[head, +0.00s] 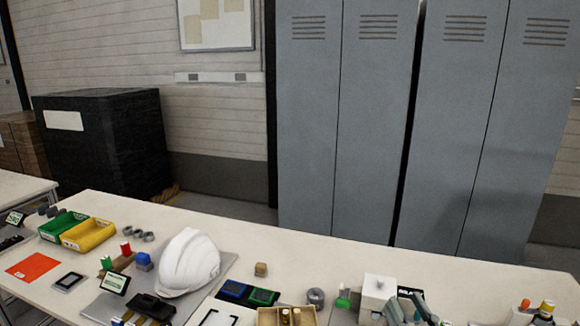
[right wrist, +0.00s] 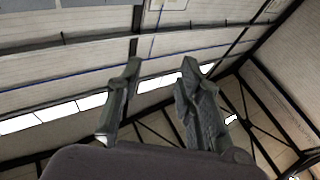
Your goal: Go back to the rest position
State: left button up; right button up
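My right gripper (head: 406,303) shows at the bottom edge of the head view, in front of the right part of the table. In the right wrist view its two fingers (right wrist: 157,78) stand apart with nothing between them, pointing up toward the ceiling. It is open and empty. My left gripper is not in the head view. A white helmet shell (head: 190,264) sits on a grey mat on the left half of the table (head: 330,258).
Green (head: 62,226) and yellow (head: 88,235) bins stand at the table's left. A white block (head: 377,292) is close to my right gripper. A wooden tray (head: 268,317) is at the front middle. Grey lockers (head: 370,120) stand behind. The table's back middle is clear.

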jog(key=s+d+f+m+g+h, duration=0.3)
jog(key=d+f+g+h, duration=0.15)
jog(key=f, duration=0.35)
jog(key=s+d+f+m+g+h, duration=0.25)
jog(key=d+f+g+h, duration=0.2)
jog(key=f, duration=0.25)
jog(key=s+a+f+n+g+y, duration=0.2)
jog(key=s+a+f+g, duration=0.2)
jog(key=s+f, duration=0.35)
jog(key=s+a+f+n+g+y, duration=0.2)
jog(key=s+a+f+g, duration=0.35)
jog(key=s, duration=0.35)
jog(key=s+d+f+x, duration=0.1)
jog(key=s+x, duration=0.2)
jog(key=x, duration=0.8)
jog(key=s+x, duration=0.2)
jog(key=x, duration=1)
jog(key=s+d+f, duration=0.1)
jog(key=s+f, duration=0.7)
jog(key=f, duration=0.1)
jog(key=s+d+f+g, duration=0.1)
jog(key=s+d+f, duration=0.1)
jog(key=s+f, duration=0.7)
jog(key=shift+s+d+h, duration=0.3)
jog(key=shift+d, duration=0.05)
jog(key=shift+n+g, duration=0.25)
